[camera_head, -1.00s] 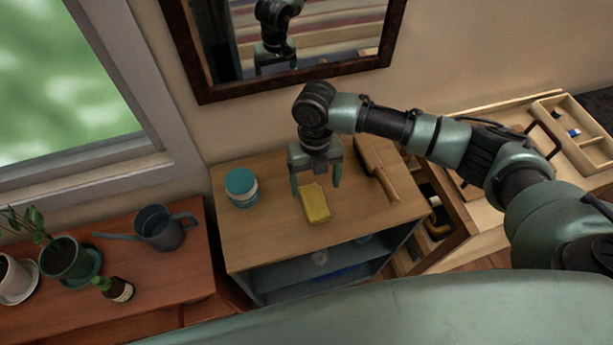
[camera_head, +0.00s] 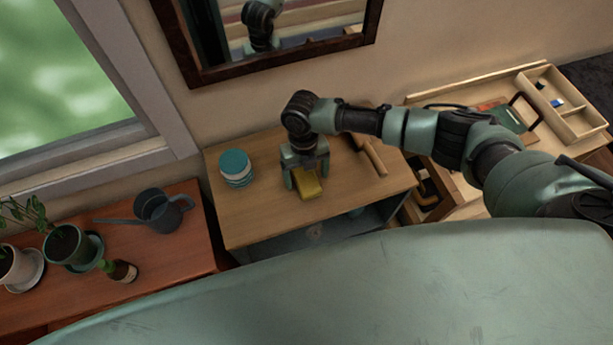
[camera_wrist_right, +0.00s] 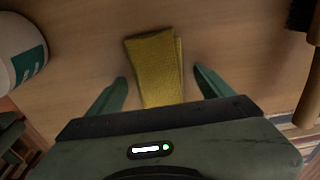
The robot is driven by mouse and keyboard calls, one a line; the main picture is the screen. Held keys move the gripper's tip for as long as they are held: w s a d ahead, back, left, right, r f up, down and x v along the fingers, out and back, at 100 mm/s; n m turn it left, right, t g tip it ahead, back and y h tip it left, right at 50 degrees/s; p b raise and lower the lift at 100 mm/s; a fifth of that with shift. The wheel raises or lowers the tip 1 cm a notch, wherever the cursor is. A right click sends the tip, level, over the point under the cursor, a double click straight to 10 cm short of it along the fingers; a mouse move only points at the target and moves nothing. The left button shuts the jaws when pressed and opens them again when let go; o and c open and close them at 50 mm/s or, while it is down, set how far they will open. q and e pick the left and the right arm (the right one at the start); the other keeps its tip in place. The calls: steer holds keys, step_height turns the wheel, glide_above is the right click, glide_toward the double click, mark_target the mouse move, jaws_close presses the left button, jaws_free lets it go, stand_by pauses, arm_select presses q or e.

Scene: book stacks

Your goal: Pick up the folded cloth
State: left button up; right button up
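The folded cloth (camera_head: 307,184) is yellow and lies on the wooden top of a small cabinet (camera_head: 262,222). My right gripper (camera_head: 305,180) is low over the cabinet top, at the cloth's far end. In the right wrist view the cloth (camera_wrist_right: 155,65) runs up from between the two green fingers. The fingers stand apart on both sides of it, with wood showing between each finger and the cloth. The gripper body hides the cloth's near end in that view. My left gripper is not in view.
A teal-lidded jar (camera_head: 236,167) stands left of the cloth. A wooden-handled brush (camera_head: 373,157) lies to the right. A watering can (camera_head: 165,216) and potted plants stand on the red-brown table at left. A framed mirror (camera_head: 280,38) hangs behind.

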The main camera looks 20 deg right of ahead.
mark_target(306, 175)
steer(key=shift+w, duration=0.15)
steer(key=c, duration=1.3)
steer(key=shift+r, duration=0.15)
step_height(306, 175, up, 20)
steer(key=b, duration=0.3)
steer(key=o, duration=0.3)
steer(key=shift+c, duration=0.9)
